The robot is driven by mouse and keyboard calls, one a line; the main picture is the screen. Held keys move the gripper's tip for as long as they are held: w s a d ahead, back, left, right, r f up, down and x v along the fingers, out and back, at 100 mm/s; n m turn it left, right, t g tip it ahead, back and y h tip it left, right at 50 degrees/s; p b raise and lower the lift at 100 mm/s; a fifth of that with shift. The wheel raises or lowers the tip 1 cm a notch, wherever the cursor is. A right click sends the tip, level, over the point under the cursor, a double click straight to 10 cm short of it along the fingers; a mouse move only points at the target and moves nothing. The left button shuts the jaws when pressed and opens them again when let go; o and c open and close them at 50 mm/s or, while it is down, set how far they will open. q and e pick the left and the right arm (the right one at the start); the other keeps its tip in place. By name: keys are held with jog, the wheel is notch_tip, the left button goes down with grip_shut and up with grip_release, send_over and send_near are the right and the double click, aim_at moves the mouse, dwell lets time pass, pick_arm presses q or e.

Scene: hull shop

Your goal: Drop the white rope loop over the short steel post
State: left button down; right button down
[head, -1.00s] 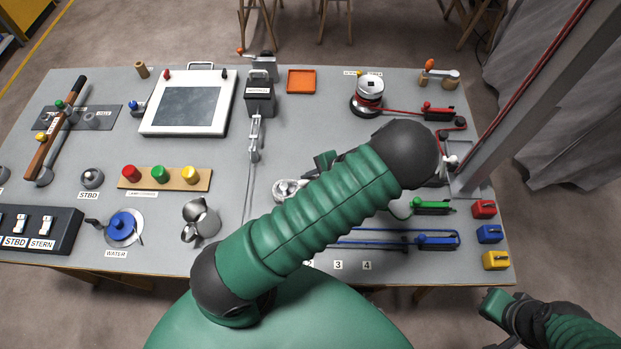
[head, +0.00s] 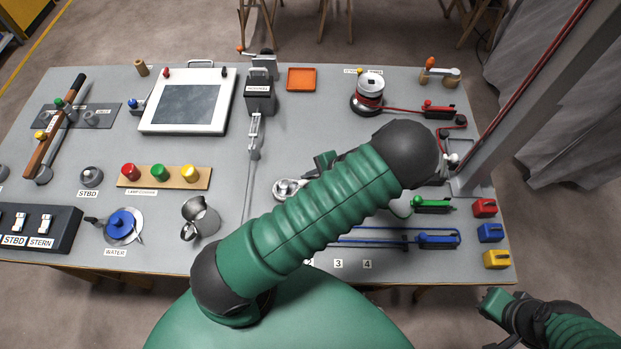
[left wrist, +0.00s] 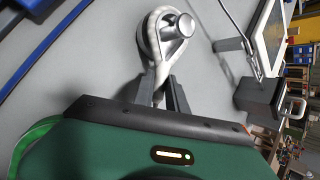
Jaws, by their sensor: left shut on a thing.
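The short steel post (left wrist: 179,26) stands on its round base in the left wrist view. It also shows in the head view (head: 287,187), partly behind my arm. The white rope loop (left wrist: 151,38) lies around the post's head in the left wrist view, with the post's end showing inside it. I cannot tell whether the rope rests on the base. My left gripper (left wrist: 160,90) is shut on the tail end of the loop, just beside the post. In the head view its fingers are mostly hidden by my arm. My right gripper (head: 494,302) is off the table's front right; its fingers are unclear.
A black windlass box (head: 259,97) with a long lever stands behind and left of the post. A steel jug (head: 202,219) stands to the left. Blue rope gear (head: 436,239) is at the front right, and a tall mast (head: 530,100) rises at the right edge.

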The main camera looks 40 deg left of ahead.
pick_arm(q)
jog(key=c, duration=1.3)
grip_release()
jog(key=shift+o, duration=0.2)
jog(key=o, duration=0.4)
notch_tip(320, 180, up, 8)
jog(key=p, duration=0.7)
jog(key=shift+r, duration=0.1)
